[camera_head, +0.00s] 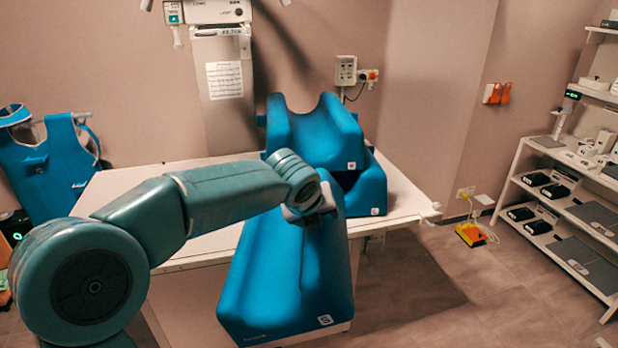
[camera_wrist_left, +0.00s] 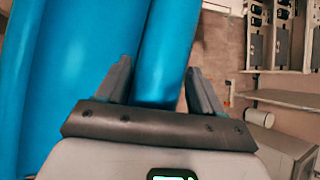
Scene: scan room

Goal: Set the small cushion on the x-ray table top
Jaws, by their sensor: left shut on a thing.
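The small cushion (camera_head: 270,285), blue with an S label, hangs in front of the x-ray table top (camera_head: 215,240) and hides part of its front edge. My left gripper (camera_head: 312,212) is shut on the cushion's upper right edge. The left wrist view shows the blue edge (camera_wrist_left: 163,62) between the two fingers (camera_wrist_left: 160,82). Whether the cushion touches the table cannot be told. The white table top also carries a blue cushion labelled M (camera_head: 318,135) and one labelled L (camera_head: 366,192), stacked at the back. My right gripper is not in view.
Bare table top shows left of the cushions and a narrow strip at the right. An x-ray column (camera_head: 222,90) stands behind the table. A blue apron (camera_head: 50,165) hangs at the left. A shelf unit (camera_head: 570,205) stands at the right; a yellow device (camera_head: 470,234) is on the floor.

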